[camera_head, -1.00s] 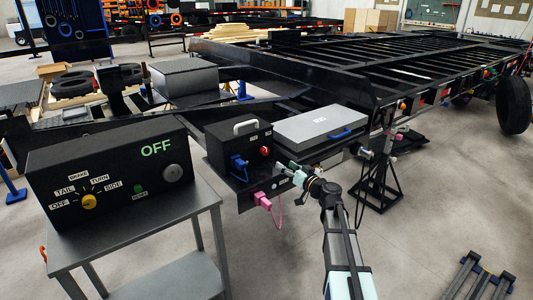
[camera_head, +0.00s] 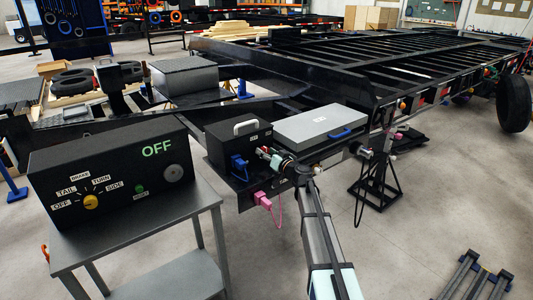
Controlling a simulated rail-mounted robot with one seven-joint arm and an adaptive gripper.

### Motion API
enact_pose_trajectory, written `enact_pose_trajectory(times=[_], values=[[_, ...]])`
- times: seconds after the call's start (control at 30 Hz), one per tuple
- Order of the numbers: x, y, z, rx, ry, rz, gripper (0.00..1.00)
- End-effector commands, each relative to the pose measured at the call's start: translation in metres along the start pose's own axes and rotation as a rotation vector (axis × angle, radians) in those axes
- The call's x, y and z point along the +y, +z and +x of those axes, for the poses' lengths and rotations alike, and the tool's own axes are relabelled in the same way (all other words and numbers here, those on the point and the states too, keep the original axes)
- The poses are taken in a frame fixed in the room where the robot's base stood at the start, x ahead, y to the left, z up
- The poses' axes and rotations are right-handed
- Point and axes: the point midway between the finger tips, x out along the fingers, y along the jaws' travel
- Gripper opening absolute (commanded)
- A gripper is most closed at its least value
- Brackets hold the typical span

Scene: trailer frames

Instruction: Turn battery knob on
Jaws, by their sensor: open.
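The black battery box (camera_head: 232,140) with a white handle sits on the trailer's front frame, left of a grey lidded box. In the earlier view a red round knob showed on its front face; now my gripper covers that spot. My gripper (camera_head: 264,153) is at the right part of the box's front, its fingers pointing left and apart. Whether it touches the knob cannot be told. A blue connector (camera_head: 238,166) is on the box's front, just left of my gripper.
A black control box (camera_head: 110,172) reading OFF, with a yellow dial (camera_head: 91,202), stands on a grey cart (camera_head: 140,232) at left. The grey lidded box (camera_head: 318,124) has a blue handle. A pink connector (camera_head: 263,199) hangs below. A jack stand (camera_head: 380,180) is at right.

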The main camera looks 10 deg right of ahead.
Motion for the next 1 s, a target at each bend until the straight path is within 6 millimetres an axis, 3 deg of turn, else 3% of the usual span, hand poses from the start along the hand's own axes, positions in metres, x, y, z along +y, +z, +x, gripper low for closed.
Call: enact_pose_trajectory(times=[0.13,0.17,0.3,0.33,0.7,1.0], values=[[-0.0001,0.0002,-0.0002,0.0,0.0,0.0,0.63],[-0.0001,0.0002,-0.0002,0.0,0.0,0.0,0.56],[-0.0001,0.0002,-0.0002,0.0,0.0,0.0,0.06],[-0.0001,0.0001,-0.0002,0.0,0.0,0.0,0.03],[0.0003,0.0012,-0.0001,0.0,0.0,0.03,0.03],[0.0008,0.003,-0.0002,0.001,0.0,0.191,0.03]])
